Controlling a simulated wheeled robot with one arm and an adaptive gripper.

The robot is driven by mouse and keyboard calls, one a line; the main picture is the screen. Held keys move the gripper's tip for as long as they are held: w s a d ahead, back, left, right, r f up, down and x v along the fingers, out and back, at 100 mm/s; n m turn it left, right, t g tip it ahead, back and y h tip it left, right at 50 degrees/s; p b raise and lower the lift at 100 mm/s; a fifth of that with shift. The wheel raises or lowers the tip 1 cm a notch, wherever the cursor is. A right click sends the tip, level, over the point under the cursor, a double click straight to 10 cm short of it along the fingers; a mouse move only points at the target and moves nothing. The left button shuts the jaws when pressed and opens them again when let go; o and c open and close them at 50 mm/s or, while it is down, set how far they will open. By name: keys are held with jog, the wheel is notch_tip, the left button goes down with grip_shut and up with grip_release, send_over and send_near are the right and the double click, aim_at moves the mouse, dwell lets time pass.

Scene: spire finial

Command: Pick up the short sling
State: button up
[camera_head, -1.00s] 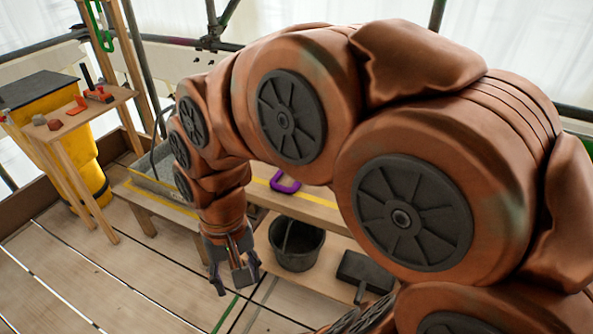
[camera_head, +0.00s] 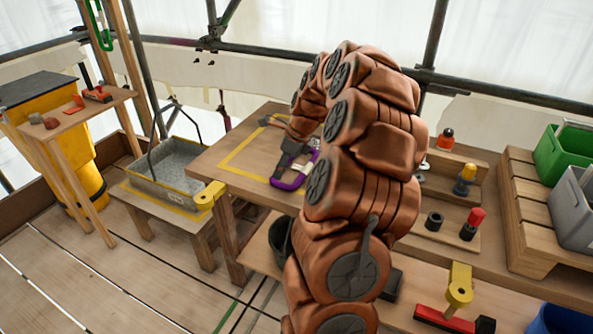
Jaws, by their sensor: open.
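A purple loop with a pale band, which looks like a sling (camera_head: 291,184), lies on the wooden bench inside or at the edge of a yellow outlined area. My gripper (camera_head: 287,168) is open and points down at the loop's left part. Its fingertips overlap the loop in this view; I cannot tell whether they touch it. My arm hides part of the bench to the right. A green loop (camera_head: 97,14) hangs from a wooden post at the upper left; I cannot tell which loop is the short sling.
A grey tray (camera_head: 180,172) with a raised handle stands on a low stand left of the bench (camera_head: 235,150). Fittings, a green crate (camera_head: 565,158) and a grey crate (camera_head: 575,212) are on the right.

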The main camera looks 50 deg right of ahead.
aim_at(282, 183)
jog(key=d, duration=0.1)
jog(key=d+f+m, duration=0.1)
jog(key=d, duration=0.1)
jog(key=shift+s+d+f+m, duration=0.2)
jog(key=shift+s+f+m, duration=0.05)
jog(key=shift+m, duration=0.15)
jog(key=shift+d+f, duration=0.2)
jog(key=shift+f, duration=0.05)
jog(key=shift+a+p+x, duration=0.15)
jog(key=shift+p+x, duration=0.2)
jog(key=shift+x, duration=1.5)
jog(key=shift+a+p+x, duration=0.15)
jog(key=shift+p+x, duration=0.15)
jog(key=shift+x, duration=1.5)
jog(key=shift+r, duration=0.1)
jog(key=shift+c, duration=0.4)
grip_shut()
